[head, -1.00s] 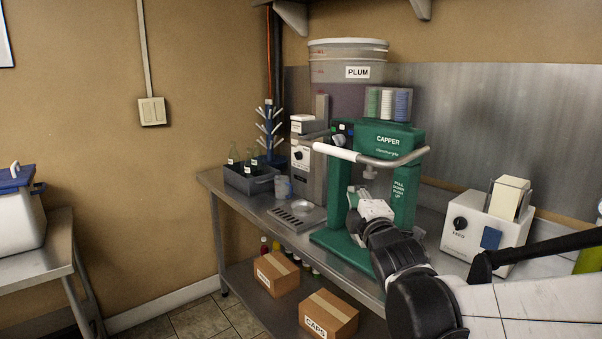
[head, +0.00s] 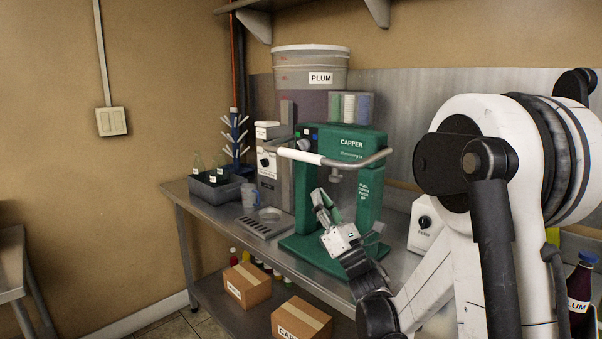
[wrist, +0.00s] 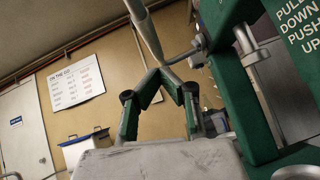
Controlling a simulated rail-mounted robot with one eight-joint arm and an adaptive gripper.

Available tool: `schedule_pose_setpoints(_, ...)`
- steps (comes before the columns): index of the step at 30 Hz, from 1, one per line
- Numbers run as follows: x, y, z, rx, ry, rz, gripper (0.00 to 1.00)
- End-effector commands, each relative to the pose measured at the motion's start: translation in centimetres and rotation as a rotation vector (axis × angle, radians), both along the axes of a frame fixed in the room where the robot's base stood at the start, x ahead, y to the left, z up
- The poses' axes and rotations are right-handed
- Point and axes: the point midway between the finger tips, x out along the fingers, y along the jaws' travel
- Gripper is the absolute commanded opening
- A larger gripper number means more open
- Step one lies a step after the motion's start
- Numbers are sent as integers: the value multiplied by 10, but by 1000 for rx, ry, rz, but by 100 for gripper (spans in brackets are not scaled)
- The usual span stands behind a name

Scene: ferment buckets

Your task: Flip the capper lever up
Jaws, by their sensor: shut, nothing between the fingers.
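The green capper (head: 352,140) stands on the steel bench. Its lever (head: 330,160) is a grey bar with a white grip, reaching out forward at about the height of the CAPPER label. The lever's pale bar (wrist: 146,30) also shows at the top of the wrist view, running down towards my fingertips. My gripper (head: 318,196) points upward in front of the capper's opening, below the lever. In the wrist view my gripper's fingertips (wrist: 167,78) meet with nothing between them. They look close to the bar, but I cannot tell whether they touch it.
A drip tray (head: 266,222), a mug (head: 250,196) and a crate of bottles (head: 216,188) are left of the capper. A white machine (head: 424,226) stands to its right, partly hidden by my arm. A PLUM bucket (head: 310,75) stands behind. Boxes (head: 247,285) sit on the lower shelf.

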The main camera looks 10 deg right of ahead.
Motion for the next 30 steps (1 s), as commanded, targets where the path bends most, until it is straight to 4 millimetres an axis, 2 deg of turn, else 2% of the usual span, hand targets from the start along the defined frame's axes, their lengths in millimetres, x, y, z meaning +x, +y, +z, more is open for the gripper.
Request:
schedule_pose_setpoints(6, -5, -1, -14, -96, -95, -39, 0)
schedule_pose_setpoints(19, -6, -1, -15, -111, -108, -45, 0)
schedule_pose_setpoints(23, -1, 2, -10, -110, -108, -44, 0)
schedule_pose_setpoints(30, 21, 15, 16, -109, -107, -43, 0)
